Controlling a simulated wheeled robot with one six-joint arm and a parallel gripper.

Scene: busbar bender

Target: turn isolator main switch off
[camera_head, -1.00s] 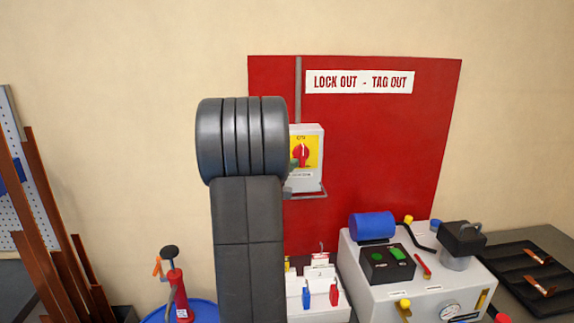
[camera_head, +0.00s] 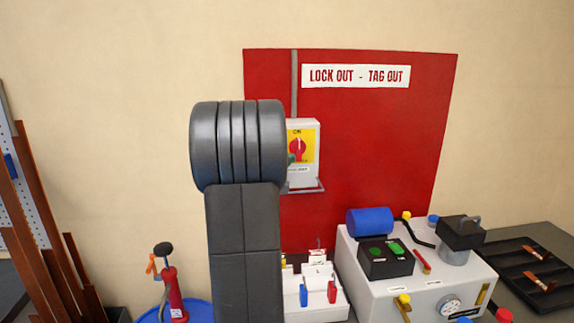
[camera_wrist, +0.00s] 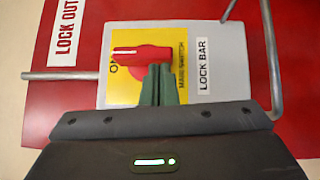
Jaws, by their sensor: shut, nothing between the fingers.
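The isolator main switch (camera_head: 298,149) is a red rotary knob on a yellow plate, on a light grey box (camera_head: 305,176). Its handle stands upright, toward the ON mark. In the wrist view the red knob (camera_wrist: 140,55) lies sideways, its white line toward ON at left. My gripper (camera_wrist: 158,68) is shut, with nothing between its green fingers. The fingertips are at the knob's lower edge in the wrist view, overlapping it; I cannot tell whether they touch. In the head view my arm hides most of the gripper and the box's left side.
A bent metal lock bar (camera_wrist: 270,65) runs around the box's lower end. The red board (camera_head: 385,140) carries a LOCK OUT - TAG OUT sign (camera_head: 356,76). Below right stand a grey machine (camera_head: 400,283) with a blue cylinder (camera_head: 370,221), and a white padlock station (camera_head: 328,306).

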